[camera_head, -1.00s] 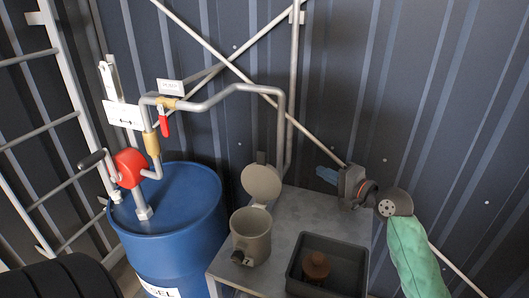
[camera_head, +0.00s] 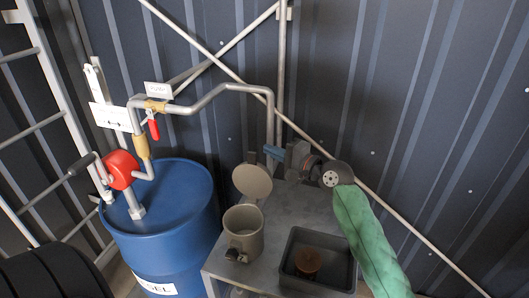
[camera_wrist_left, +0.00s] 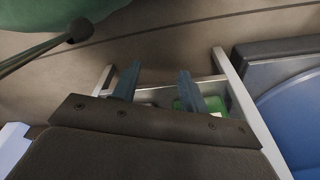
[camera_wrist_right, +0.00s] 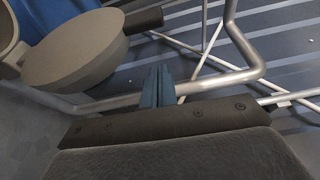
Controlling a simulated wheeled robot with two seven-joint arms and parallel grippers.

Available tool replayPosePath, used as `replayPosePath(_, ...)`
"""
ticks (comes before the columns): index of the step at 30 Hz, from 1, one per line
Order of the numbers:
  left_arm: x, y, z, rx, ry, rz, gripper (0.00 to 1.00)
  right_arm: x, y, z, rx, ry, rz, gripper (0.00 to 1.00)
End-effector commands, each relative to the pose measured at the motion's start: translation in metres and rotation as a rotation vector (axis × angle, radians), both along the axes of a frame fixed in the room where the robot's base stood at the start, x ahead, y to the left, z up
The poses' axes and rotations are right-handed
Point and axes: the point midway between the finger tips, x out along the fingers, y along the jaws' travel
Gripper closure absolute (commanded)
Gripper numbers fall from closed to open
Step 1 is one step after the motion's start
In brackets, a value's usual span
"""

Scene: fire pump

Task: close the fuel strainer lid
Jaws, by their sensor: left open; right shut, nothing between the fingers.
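The fuel strainer (camera_head: 243,228) is a beige-grey cup on the grey metal table. Its round lid (camera_head: 252,181) stands open, upright on its hinge behind the cup. In the right wrist view the lid (camera_wrist_right: 78,48) is at the upper left, beside the fingers and apart from them. My right gripper (camera_head: 274,153) is behind and just right of the lid, blue fingers shut and empty; its fingers (camera_wrist_right: 158,86) also show in the right wrist view. My left gripper (camera_wrist_left: 157,82) is open and empty in the left wrist view; it is not in the head view.
A grey bin (camera_head: 333,274) with a brown part (camera_head: 307,262) inside sits on the table (camera_head: 293,205), right of the strainer. A blue drum (camera_head: 180,215) with a red hand pump (camera_head: 122,169) stands left. A grey pipe (camera_head: 270,120) drops behind the table.

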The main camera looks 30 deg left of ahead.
Motion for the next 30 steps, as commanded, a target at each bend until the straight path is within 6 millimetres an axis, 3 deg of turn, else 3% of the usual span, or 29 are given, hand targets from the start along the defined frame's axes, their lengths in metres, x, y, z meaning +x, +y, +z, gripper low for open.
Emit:
replayPosePath(3, -0.007, 0.007, -0.008, 0.005, -0.008, -0.004, 0.56, 0.001, 0.016, 0.003, 0.000, 0.001, 0.001, 1.00)
replayPosePath(16, -0.052, 0.021, -0.030, 0.013, 0.008, -0.008, 0.56, -0.033, 0.006, 0.003, 0.000, 0.001, 0.000, 1.00)
replayPosePath(30, -0.060, 0.023, -0.033, 0.014, 0.015, -0.008, 0.56, -0.037, 0.004, 0.001, 0.000, 0.000, -0.001, 1.00)
